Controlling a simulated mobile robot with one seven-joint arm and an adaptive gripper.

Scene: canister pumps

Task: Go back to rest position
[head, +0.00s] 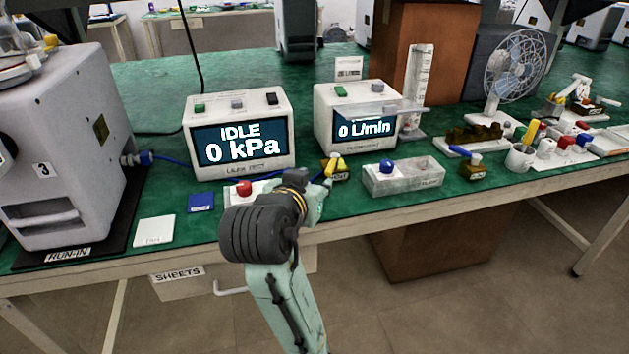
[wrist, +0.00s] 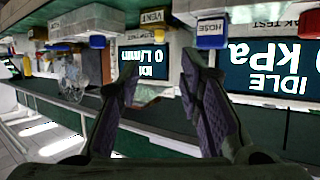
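My gripper (wrist: 160,62) shows in the wrist view with its two dark fingers spread apart and nothing between them. That view is upside down. In the head view my arm reaches up from the bottom centre to the front of the green bench (head: 160,85), and its wrist hides most of the gripper. The pressure box (head: 240,140) reads "IDLE 0 kPa" behind it. The flow box (head: 365,127) reads "0 L/min" to its right. Both screens also show in the wrist view.
A grey machine (head: 62,150) stands at the left on a RUN-IN mat. A red-knobbed block (head: 243,189), a yellow-handled valve (head: 332,165) and a tray with a blue knob (head: 400,178) lie near my wrist. A fan (head: 513,70) stands at the right. Floor in front is clear.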

